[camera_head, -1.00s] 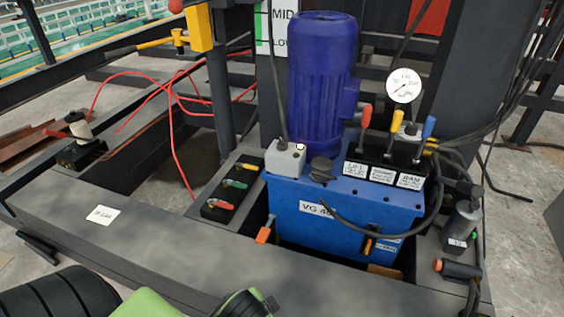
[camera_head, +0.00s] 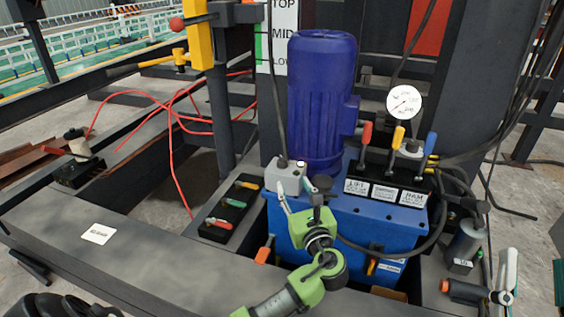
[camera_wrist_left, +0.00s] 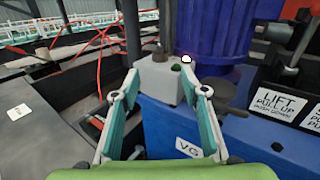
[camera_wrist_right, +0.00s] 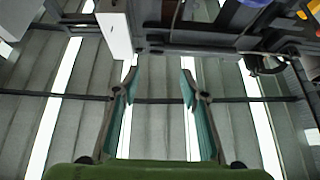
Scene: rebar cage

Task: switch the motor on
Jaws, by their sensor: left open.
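The purple-blue motor (camera_head: 320,100) stands upright on the blue hydraulic tank (camera_head: 290,222). A pale grey switch box (camera_head: 285,176) sits at the tank's near left corner, at the motor's foot. My left gripper (camera_head: 295,188) is open and empty. Its fingers point at the box, one to each side of it in the left wrist view; contact cannot be told. My right gripper (camera_wrist_right: 160,84) is open and empty, facing roof panels.
A pressure gauge (camera_head: 404,102) and several coloured levers (camera_head: 398,136) stand on the tank's right side. A strip with coloured handles (camera_head: 231,208) lies left of the tank. Red hoses (camera_head: 172,112) cross the left frame. A dark cylinder (camera_head: 466,246) stands at right.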

